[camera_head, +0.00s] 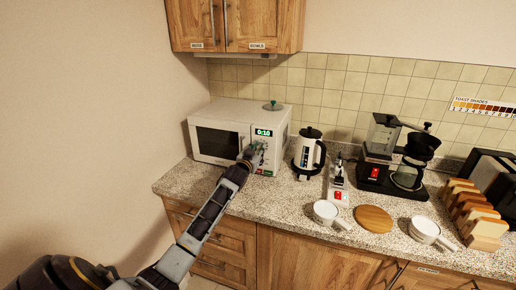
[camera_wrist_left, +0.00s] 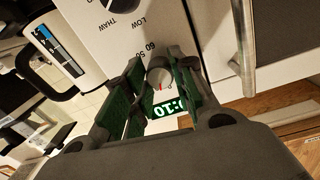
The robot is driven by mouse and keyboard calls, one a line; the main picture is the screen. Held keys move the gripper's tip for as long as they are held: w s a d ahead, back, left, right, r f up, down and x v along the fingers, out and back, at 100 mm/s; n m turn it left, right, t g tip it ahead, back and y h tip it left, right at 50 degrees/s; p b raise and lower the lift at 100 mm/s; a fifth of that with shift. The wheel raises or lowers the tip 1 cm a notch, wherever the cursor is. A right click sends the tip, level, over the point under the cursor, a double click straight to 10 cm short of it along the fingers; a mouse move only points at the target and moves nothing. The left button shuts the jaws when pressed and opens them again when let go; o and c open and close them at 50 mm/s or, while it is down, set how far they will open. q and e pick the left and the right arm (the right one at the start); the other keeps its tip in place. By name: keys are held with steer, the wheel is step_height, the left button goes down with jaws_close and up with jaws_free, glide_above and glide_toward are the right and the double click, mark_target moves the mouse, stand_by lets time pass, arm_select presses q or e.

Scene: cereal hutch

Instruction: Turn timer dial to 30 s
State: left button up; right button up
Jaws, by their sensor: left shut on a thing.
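The white microwave (camera_head: 228,111) stands at the back left of the counter with its door closed. Its green display (camera_head: 264,132) reads 0:10. The display also shows there (camera_wrist_left: 171,108). Part of the dial scale, with "60" and "50", is visible beside it. My right gripper is out of view.
A white and black kettle (camera_head: 307,152) stands right of the microwave. Farther right are a coffee maker (camera_head: 374,176), white cups (camera_head: 326,211), a round wooden board (camera_head: 374,219) and a toast rack (camera_head: 484,228). The counter (camera_head: 215,185) before the microwave is mostly clear.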

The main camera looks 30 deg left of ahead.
arm_select(q)
steer(key=shift+r+m+p, duration=0.1)
steer(key=shift+m+p, duration=0.35)
steer(key=shift+m, duration=0.45)
steer(key=m+p, duration=0.1)
steer(key=m, duration=0.1)
steer(key=shift+m, duration=0.3)
steer(key=m+p, duration=0.1)
steer(key=m, duration=0.1)
steer(key=shift+m, duration=0.4)
steer(key=m+p, duration=0.1)
steer(key=m, duration=0.2)
steer(key=shift+y, duration=0.3)
steer(key=shift+m+p, duration=0.3)
steer(key=shift+m, duration=1.3)
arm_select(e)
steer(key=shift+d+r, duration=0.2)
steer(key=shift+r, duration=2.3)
arm_select(q)
steer(key=shift+g, duration=0.3)
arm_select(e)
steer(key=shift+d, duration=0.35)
arm_select(q)
steer(key=o, duration=1.1)
steer(key=shift+c, duration=0.2)
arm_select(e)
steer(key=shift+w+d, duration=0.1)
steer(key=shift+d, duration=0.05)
